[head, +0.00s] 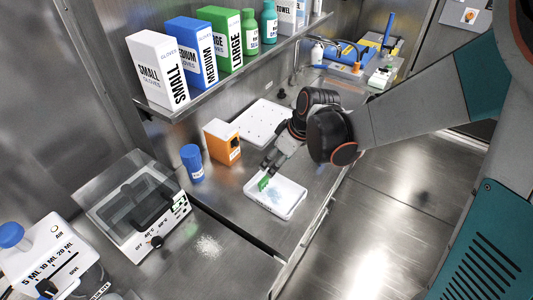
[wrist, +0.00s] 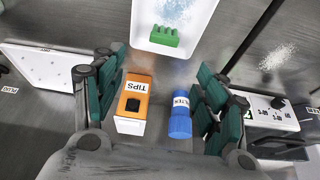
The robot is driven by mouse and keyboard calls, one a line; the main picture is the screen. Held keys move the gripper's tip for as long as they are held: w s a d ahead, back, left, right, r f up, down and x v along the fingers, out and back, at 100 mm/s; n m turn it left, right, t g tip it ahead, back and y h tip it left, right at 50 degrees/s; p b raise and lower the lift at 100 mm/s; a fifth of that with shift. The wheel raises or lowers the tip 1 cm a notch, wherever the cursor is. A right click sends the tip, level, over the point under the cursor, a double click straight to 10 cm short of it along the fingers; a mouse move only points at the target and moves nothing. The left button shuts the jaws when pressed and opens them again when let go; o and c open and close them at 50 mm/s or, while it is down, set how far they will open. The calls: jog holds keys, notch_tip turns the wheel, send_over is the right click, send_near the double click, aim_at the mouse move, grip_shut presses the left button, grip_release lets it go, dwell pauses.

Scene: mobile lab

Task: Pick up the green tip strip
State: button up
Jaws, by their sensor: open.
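The green tip strip (wrist: 165,36) is a small bright green block with a notched edge. It lies in a white tray (wrist: 187,46), close to one end wall. In the head view the strip (head: 264,183) shows at the left end of the tray (head: 288,211), partly behind my gripper. My gripper (head: 271,166) is above that end of the tray. In the wrist view my gripper (wrist: 161,68) has its teal-padded fingers spread wide with nothing between them. The strip appears beyond the fingertips, apart from them.
An orange-and-white TIPS box (head: 222,143) and a blue labelled cylinder (head: 192,163) stand left of the tray. A white perforated board (head: 263,122) lies behind. A clear-lidded device (head: 138,205) is at left. Glove boxes (head: 192,55) line the shelf (head: 230,70) above. Pale granules lie in front.

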jog(key=b, duration=0.3)
send_near(264, 180)
jog(key=x, duration=0.2)
jog(key=w+x, duration=0.1)
jog(key=x, duration=0.2)
jog(key=shift+f, duration=0.1)
jog(key=b+x, duration=0.2)
jog(key=x, duration=0.2)
jog(key=shift+s+f+b, duration=0.35)
jog(key=shift+f+b, duration=0.05)
jog(key=shift+w+a+f, duration=0.15)
jog(key=shift+a+f, duration=0.05)
jog(key=shift+f, duration=0.1)
jog(key=shift+r, duration=0.1)
jog(key=shift+c, duration=0.6)
jog(key=c, duration=0.8)
